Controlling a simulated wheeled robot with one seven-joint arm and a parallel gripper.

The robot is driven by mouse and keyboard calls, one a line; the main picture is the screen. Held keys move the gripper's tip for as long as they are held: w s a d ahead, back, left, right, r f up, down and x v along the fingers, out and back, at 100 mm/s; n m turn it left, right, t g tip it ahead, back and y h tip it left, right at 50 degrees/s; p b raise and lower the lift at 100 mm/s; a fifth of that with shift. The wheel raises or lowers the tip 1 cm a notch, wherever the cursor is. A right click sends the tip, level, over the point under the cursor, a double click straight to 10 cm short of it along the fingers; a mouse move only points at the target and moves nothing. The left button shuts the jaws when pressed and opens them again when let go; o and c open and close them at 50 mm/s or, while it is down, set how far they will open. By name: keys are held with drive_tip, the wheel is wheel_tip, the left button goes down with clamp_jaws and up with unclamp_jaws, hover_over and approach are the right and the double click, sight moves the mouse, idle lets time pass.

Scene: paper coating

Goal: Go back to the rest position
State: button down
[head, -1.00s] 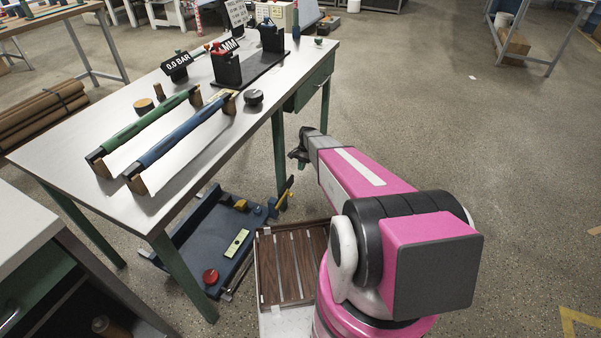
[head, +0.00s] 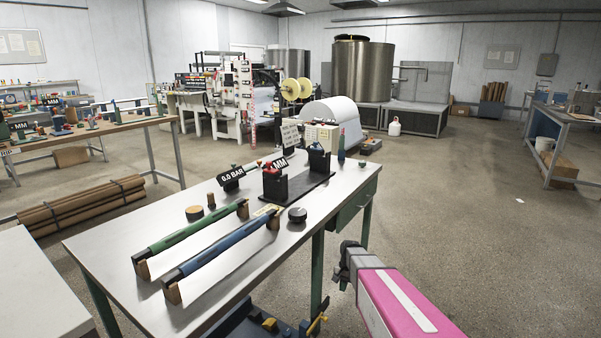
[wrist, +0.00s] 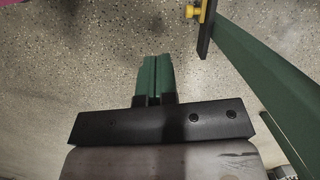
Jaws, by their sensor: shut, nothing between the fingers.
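My gripper (head: 345,265) is beside the near right side of the steel-topped workbench (head: 170,312), over open floor and apart from the bench. In the wrist view its two green fingers (wrist: 155,72) are together with nothing between them, and speckled floor lies behind them. My pink arm runs from the bottom of the head view up to the gripper. Most of the arm is out of view.
On the bench are a green bar (head: 190,238), a blue bar (head: 222,250), a dark knob (head: 297,215) and a black stand (head: 275,187). A green bench leg (wrist: 262,85) stands right of the fingers.

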drive_tip(key=s+r+n+t+h, duration=0.1)
drive_tip(key=s+r+n, duration=0.4)
drive_tip(key=s+r, duration=0.9)
drive_tip(key=s, duration=0.4)
drive_tip(key=shift+d+r+t, duration=0.2)
drive_tip(key=shift+r+t, duration=0.1)
drive_tip(key=shift+r, duration=0.05)
